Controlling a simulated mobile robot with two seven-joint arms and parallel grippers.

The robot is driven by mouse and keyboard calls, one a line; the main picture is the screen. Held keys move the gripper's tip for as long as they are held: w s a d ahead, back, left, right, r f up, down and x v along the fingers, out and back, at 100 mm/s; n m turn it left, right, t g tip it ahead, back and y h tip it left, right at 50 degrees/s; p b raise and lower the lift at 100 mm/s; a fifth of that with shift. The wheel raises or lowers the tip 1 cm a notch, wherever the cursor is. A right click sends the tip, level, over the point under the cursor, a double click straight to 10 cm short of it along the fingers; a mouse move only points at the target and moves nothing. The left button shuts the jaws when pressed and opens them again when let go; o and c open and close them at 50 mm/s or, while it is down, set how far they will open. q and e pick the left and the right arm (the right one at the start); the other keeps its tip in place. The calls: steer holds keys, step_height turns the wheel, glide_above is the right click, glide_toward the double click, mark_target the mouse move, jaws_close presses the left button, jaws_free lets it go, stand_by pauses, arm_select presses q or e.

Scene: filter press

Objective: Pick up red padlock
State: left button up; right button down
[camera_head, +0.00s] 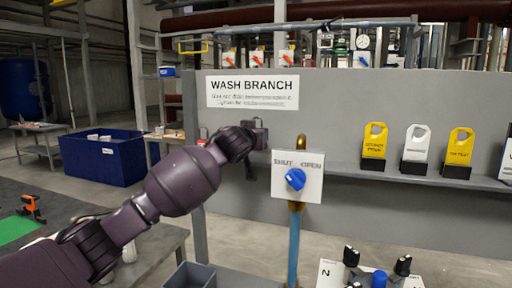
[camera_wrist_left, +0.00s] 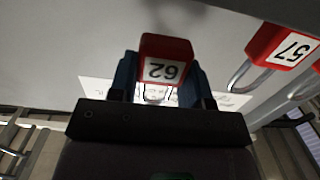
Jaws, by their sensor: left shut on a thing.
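A red padlock (camera_wrist_left: 166,50) with a white number label and a metal shackle is between the blue fingers of my left gripper (camera_wrist_left: 162,75) in the left wrist view. The gripper is shut on it. In the head view, my left gripper (camera_head: 260,134) is in front of the grey panel, below the WASH BRANCH sign; the held padlock is hidden there. A second red padlock labelled 57 (camera_wrist_left: 280,46) is to the right in the wrist view, apart from the gripper. Part of another red one (camera_wrist_left: 316,67) shows at the right edge.
A white SHUT/OPEN plate with a blue knob (camera_head: 295,179) stands just right of my left gripper, on a blue pipe (camera_head: 293,245). Yellow tags (camera_head: 374,141) and a white tag (camera_head: 415,143) stand on the grey shelf (camera_head: 345,169). A blue bin (camera_head: 100,158) is at left.

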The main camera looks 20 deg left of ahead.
arm_select(q)
step_height(320, 180, up, 15)
steer(key=shift+b, duration=0.3)
steer(key=shift+r, duration=0.65)
steer(key=shift+r+p, duration=1.45)
steer(key=shift+r, duration=0.05)
